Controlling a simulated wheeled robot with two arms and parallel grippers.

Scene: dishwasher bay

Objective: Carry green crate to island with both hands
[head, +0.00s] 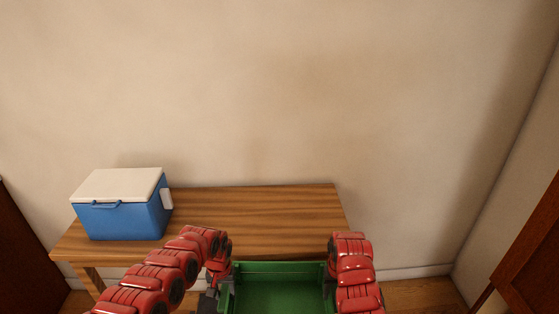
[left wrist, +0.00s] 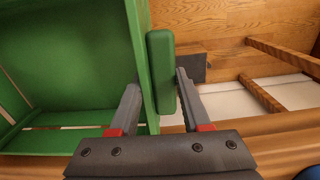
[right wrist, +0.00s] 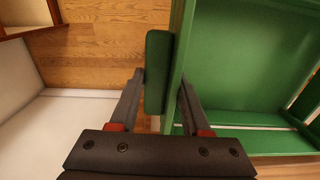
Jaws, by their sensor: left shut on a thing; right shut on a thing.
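The green crate (head: 282,268) is at the bottom centre of the head view, open at the top, and its visible inside looks empty. The near part of the crate is cut off by the picture edge. In the left wrist view, my left gripper (left wrist: 159,86) is shut on the handle (left wrist: 160,60) on one side wall of the crate. In the right wrist view, my right gripper (right wrist: 163,84) is shut on the handle (right wrist: 157,60) on the opposite side. In the head view, my right gripper is hidden by its own arm.
A wooden table (head: 250,207) stands against the wall beyond the crate. A blue cooler (head: 125,221) with a white lid sits at its left end. The middle and right of the tabletop are bare. Dark wooden furniture (head: 530,255) stands at the right edge.

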